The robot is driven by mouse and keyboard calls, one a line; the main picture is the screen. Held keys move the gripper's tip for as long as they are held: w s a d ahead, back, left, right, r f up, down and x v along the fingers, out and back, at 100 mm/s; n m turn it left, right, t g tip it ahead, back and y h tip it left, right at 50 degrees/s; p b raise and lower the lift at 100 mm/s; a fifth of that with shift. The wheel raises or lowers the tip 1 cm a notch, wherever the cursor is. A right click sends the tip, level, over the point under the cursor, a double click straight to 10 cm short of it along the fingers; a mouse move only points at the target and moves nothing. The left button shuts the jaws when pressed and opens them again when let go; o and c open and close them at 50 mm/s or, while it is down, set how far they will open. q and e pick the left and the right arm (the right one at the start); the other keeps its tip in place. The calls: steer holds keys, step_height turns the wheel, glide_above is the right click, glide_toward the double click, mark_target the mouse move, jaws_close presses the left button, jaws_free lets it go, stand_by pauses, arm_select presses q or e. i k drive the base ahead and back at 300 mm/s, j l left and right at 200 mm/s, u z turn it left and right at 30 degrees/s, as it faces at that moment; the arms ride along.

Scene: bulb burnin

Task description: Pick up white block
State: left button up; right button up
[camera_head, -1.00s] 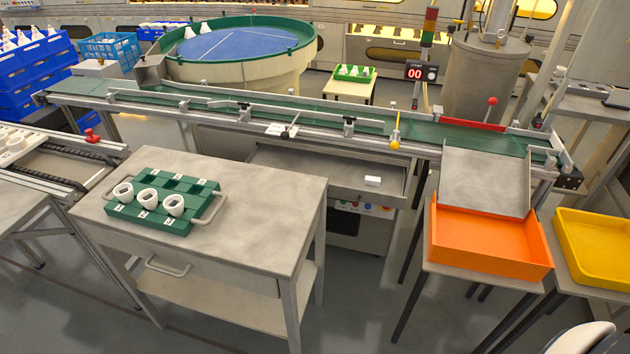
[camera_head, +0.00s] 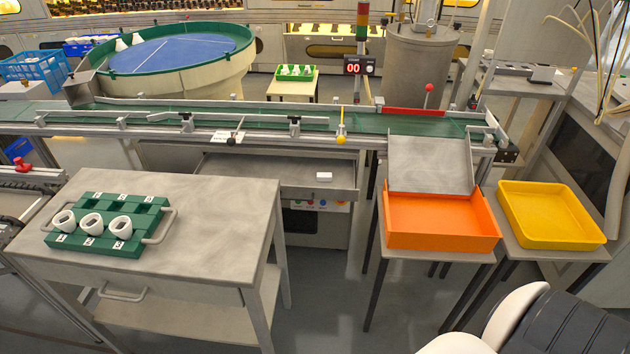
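A small white block (camera_head: 324,176) lies on the grey metal shelf (camera_head: 270,184) below the conveyor, near the shelf's right front. It is apart from everything else there. Neither of my grippers shows in the head view. A white and black part of my own body is at the bottom right, with no gripper visible on it.
A grey table (camera_head: 220,222) on the left carries a green holder (camera_head: 133,248) with white rings. An orange tray (camera_head: 440,242) and a yellow tray (camera_head: 560,243) stand on the right. Open floor lies between the grey table and the orange tray's stand. The green conveyor (camera_head: 270,118) runs behind.

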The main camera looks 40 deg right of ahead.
mark_target(320, 176)
steer(key=z, duration=0.45)
steer(key=l+z, duration=0.1)
steer(key=z, duration=0.75)
steer(key=i+l+z, duration=0.1)
steer(key=z, duration=0.3)
